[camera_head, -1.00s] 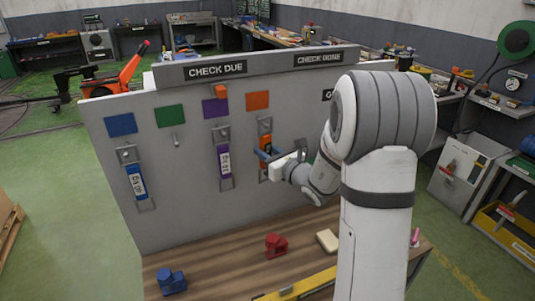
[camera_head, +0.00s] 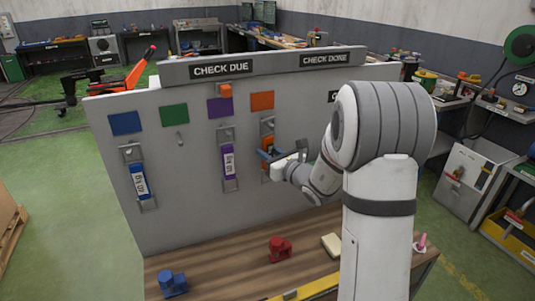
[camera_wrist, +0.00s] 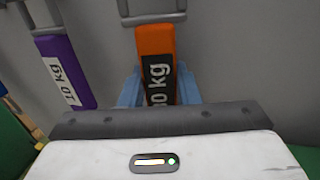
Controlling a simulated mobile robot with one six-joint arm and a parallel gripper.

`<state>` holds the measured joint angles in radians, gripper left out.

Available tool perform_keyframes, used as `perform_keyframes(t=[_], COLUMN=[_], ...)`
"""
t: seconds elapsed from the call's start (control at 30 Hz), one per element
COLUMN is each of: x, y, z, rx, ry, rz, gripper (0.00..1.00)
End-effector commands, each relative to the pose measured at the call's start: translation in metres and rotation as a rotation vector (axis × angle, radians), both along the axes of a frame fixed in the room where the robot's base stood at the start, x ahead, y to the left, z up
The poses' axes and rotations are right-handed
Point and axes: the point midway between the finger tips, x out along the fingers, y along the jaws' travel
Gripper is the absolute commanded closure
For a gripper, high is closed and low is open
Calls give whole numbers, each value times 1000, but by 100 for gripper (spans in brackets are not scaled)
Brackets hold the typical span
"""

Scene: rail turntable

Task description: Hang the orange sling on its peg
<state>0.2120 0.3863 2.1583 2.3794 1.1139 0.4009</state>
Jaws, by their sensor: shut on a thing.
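The orange sling (camera_head: 267,141) is upright in front of the grey board, below the orange square (camera_head: 262,101). A grey metal fitting shows at its top. My gripper (camera_head: 270,155) is shut on it from the right. In the wrist view the orange sling (camera_wrist: 155,42) carries a dark, partly hidden kg label. My gripper's blue fingers (camera_wrist: 158,88) lie on both sides of it. Its lower end is hidden behind my gripper's body. The peg itself is not clear, and I cannot tell whether the top fitting is around it.
A purple sling (camera_head: 228,168) hangs close to the left, and a blue sling (camera_head: 139,181) farther left. An empty peg (camera_head: 180,138) is under the green square (camera_head: 174,114). Red (camera_head: 279,248) and blue (camera_head: 172,283) blocks stand on the wooden ledge (camera_head: 225,268).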

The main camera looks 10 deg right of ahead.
Motion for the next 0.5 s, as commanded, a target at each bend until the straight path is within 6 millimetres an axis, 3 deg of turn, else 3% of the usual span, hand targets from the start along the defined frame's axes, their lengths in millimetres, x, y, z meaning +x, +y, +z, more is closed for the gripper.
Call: perform_keyframes(t=[0.27,0.3,0.5], x=[0,0,0], y=[0,0,1], z=[1,1,0], rx=[0,0,0], ry=[-1,-1,-1], rz=[1,1,1], gripper=[94,68,51])
